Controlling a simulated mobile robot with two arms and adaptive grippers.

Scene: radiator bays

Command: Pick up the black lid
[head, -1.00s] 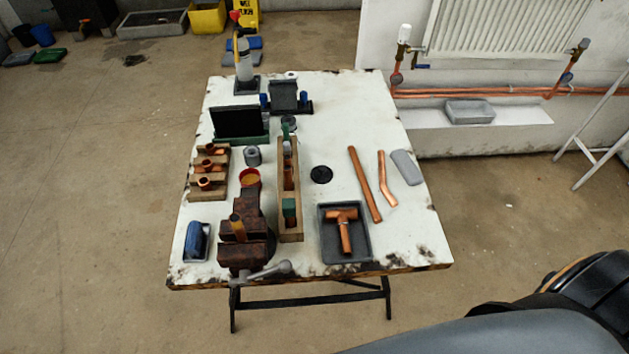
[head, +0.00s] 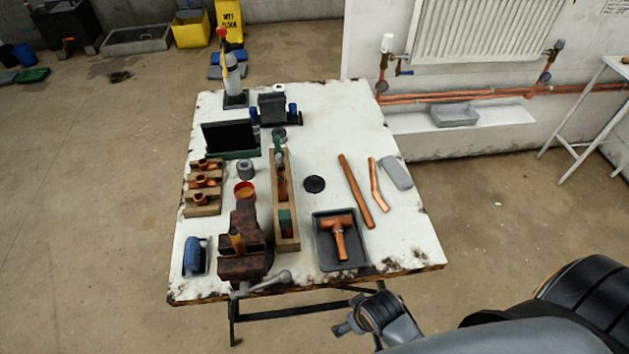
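The black lid (head: 315,184) is a small dark round disc lying flat on the white worktable (head: 330,120), right of the long wooden rack and left of the loose copper pipes. Nothing touches it. My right gripper (head: 348,326) shows at the bottom of the head view, beyond the near table edge, well short of the lid. It is small and partly turned away, so I cannot tell whether it is open or shut. My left gripper is not in view.
A grey tray (head: 322,260) with a copper tee stands nearer than the lid. Copper pipes (head: 356,190) lie to its right. A wooden rack (head: 285,240) and a rusty vise (head: 240,265) stand left. Bare tabletop surrounds the lid.

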